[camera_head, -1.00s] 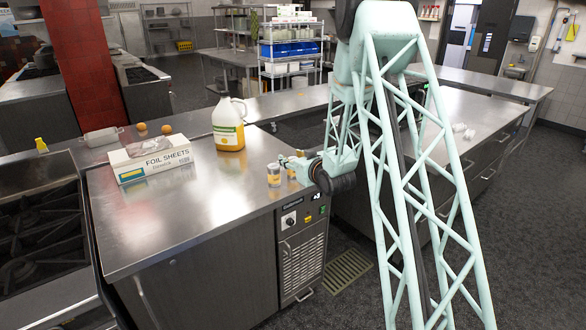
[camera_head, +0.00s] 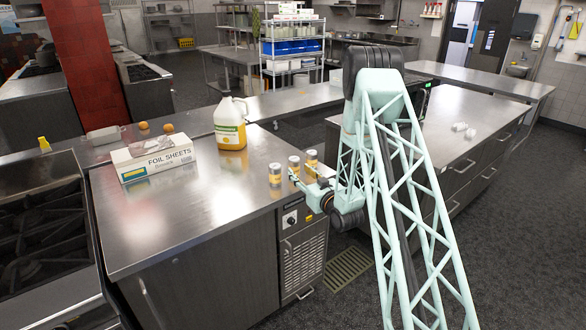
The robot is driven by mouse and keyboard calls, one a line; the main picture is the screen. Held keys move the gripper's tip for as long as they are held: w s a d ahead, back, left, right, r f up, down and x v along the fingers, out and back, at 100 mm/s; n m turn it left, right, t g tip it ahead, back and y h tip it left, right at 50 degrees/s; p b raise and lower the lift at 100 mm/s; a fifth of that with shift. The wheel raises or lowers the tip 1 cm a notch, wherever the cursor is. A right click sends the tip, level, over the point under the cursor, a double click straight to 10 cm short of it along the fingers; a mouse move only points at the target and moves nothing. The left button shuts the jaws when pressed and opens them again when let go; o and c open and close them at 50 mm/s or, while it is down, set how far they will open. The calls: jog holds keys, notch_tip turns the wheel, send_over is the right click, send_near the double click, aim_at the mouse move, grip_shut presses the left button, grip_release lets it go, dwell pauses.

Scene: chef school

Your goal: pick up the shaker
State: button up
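Three small shakers with yellow-and-white bodies and silvery tops stand upright in a row near the right edge of the steel counter. They are the left shaker (camera_head: 275,174), the middle shaker (camera_head: 294,165) and the right shaker (camera_head: 311,158). My gripper (camera_head: 302,175) is at the counter's right edge, on the near right side of the row, pointing towards the middle shaker. Its fingers look spread apart with nothing held. Whether a finger touches a shaker is too small to tell.
On the counter (camera_head: 190,215) stand a foil sheets box (camera_head: 153,158) and a yellow jug (camera_head: 230,125) behind the shakers. Two round orange-brown items (camera_head: 155,127) lie at the back. A stove (camera_head: 40,225) is at left. The counter's front middle is clear.

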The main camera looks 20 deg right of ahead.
aim_at(292, 164)
jog(key=shift+s+f, duration=0.15)
jog(key=shift+f, duration=0.35)
jog(key=shift+w, duration=4.3)
jog(key=shift+w, duration=0.1)
jog(key=shift+w+d+f, duration=0.1)
jog(key=shift+w+f, duration=0.05)
jog(key=shift+w, duration=2.35)
jog(key=c, duration=1.1)
